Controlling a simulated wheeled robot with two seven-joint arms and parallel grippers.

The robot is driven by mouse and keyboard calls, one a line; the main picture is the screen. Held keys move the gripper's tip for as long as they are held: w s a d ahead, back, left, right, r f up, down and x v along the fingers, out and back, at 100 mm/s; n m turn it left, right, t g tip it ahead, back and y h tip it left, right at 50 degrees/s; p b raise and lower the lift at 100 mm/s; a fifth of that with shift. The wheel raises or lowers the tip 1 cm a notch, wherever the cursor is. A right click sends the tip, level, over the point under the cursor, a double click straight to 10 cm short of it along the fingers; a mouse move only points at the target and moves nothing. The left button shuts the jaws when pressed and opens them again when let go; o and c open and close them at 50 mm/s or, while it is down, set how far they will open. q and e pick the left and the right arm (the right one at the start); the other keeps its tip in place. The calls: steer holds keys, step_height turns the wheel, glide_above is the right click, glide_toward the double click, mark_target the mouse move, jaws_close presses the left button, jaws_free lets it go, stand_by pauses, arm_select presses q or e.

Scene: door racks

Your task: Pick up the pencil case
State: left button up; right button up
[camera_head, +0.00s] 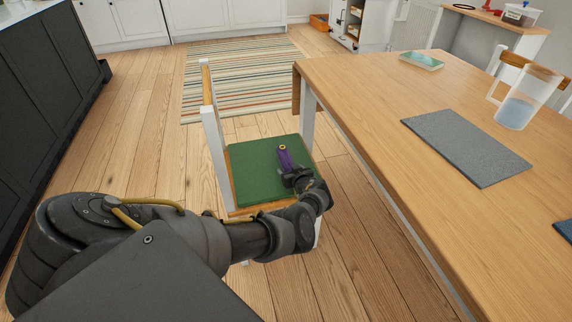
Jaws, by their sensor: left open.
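The pencil case appears to be the small purple item (285,158) with a yellowish end, lying on the green seat (252,166) of a white and wood chair. My left gripper (292,178) is over the seat at the near end of the purple item. Its jaws are open, and part of the item is hidden by or between the fingers. I cannot tell whether the fingers touch it. My right gripper does not show.
A wooden table (375,85) stands close on the right, with a grey mat (467,147), a clear container (524,100) and a small green item (421,61) on it. Dark cabinets (45,100) line the left. A striped rug (240,75) lies on the floor behind the chair.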

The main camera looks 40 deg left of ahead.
arm_select(q)
steer(key=shift+a, duration=0.1)
steer(key=c, duration=1.1)
steer(key=shift+r, duration=0.1)
